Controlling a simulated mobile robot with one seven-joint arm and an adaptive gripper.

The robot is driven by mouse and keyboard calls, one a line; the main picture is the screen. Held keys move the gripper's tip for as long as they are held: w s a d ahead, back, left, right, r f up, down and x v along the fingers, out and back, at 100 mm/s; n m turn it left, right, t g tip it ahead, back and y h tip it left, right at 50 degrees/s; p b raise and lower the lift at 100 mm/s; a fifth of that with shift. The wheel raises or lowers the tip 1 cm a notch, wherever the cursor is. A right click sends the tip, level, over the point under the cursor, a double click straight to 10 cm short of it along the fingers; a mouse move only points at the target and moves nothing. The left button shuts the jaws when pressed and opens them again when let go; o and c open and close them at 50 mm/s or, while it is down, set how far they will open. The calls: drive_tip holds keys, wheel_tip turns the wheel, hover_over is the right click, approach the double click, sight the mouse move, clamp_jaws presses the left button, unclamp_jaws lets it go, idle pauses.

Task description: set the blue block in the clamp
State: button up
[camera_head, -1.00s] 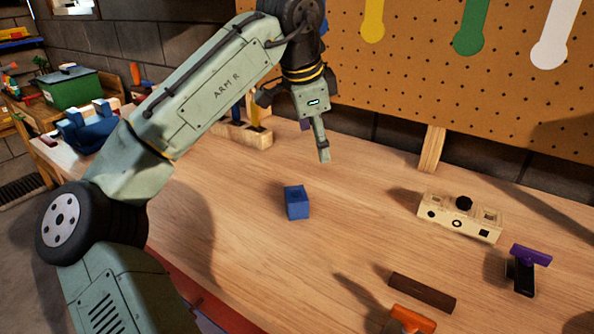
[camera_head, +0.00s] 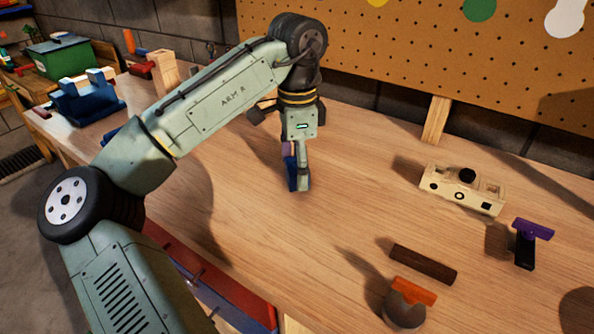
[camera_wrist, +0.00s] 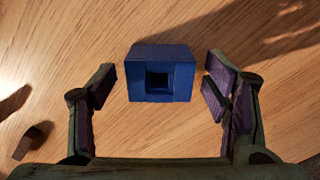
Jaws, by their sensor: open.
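The blue block (camera_head: 291,174) stands on the wooden bench, partly hidden behind my gripper (camera_head: 298,176) in the head view. In the wrist view the block (camera_wrist: 160,73) shows a dark square hole in its face. It lies between the two purple-padded fingers of my open gripper (camera_wrist: 160,80), with a gap on each side.
A pale wooden box (camera_head: 462,188) with dark knobs, a dark brown bar (camera_head: 423,264), an orange-topped tool (camera_head: 408,300) and a purple-handled tool (camera_head: 528,240) lie to the right. A pegboard (camera_head: 420,60) stands behind. The bench between block and clamp is partly hidden by my arm.

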drive_tip(key=shift+f, duration=0.55)
drive_tip(key=shift+c, duration=0.6)
drive_tip(key=c, duration=1.2)
drive_tip(key=shift+r, duration=0.1)
drive_tip(key=shift+r, duration=0.55)
wheel_tip(320, 180, up, 2)
drive_tip(key=shift+r+b, duration=0.2)
drive_tip(key=shift+b, duration=0.2)
drive_tip(key=s+a, duration=0.3)
drive_tip(key=s, duration=0.1)
drive_tip(key=s+a+r+b, duration=0.1)
drive_tip(key=s+a, duration=0.2)
drive_tip(key=s, duration=0.1)
drive_tip(key=s+a+b, duration=0.1)
drive_tip(key=s+a, duration=0.2)
drive_tip(key=s, duration=0.2)
drive_tip(key=shift+a+r, duration=0.15)
drive_tip(key=shift+r, duration=0.05)
